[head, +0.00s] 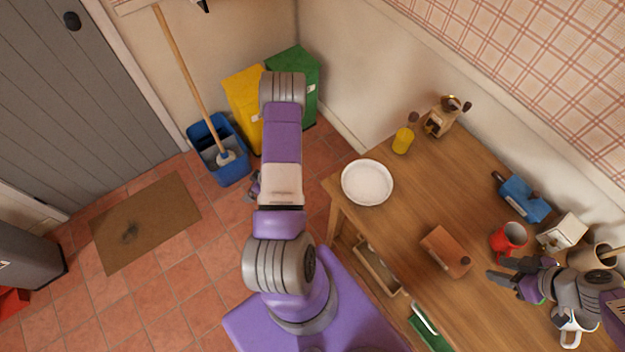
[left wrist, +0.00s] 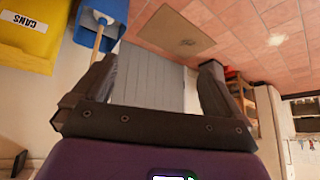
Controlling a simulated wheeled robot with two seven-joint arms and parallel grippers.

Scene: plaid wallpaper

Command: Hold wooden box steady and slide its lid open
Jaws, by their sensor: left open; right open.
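The wooden box (head: 442,252) is a small reddish-brown block lying on the wooden table (head: 400,222). My left gripper shows only as a dark bit beside my arm in the head view (head: 253,187), far from the box over the floor. In the left wrist view its fingers (left wrist: 158,88) are wide apart with nothing between them.
A red mug (head: 509,238) is close behind my right gripper; a white mug (head: 571,327) is near that arm. A blue object (head: 523,198) and yellow cylinder (head: 403,141) stand along the back.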

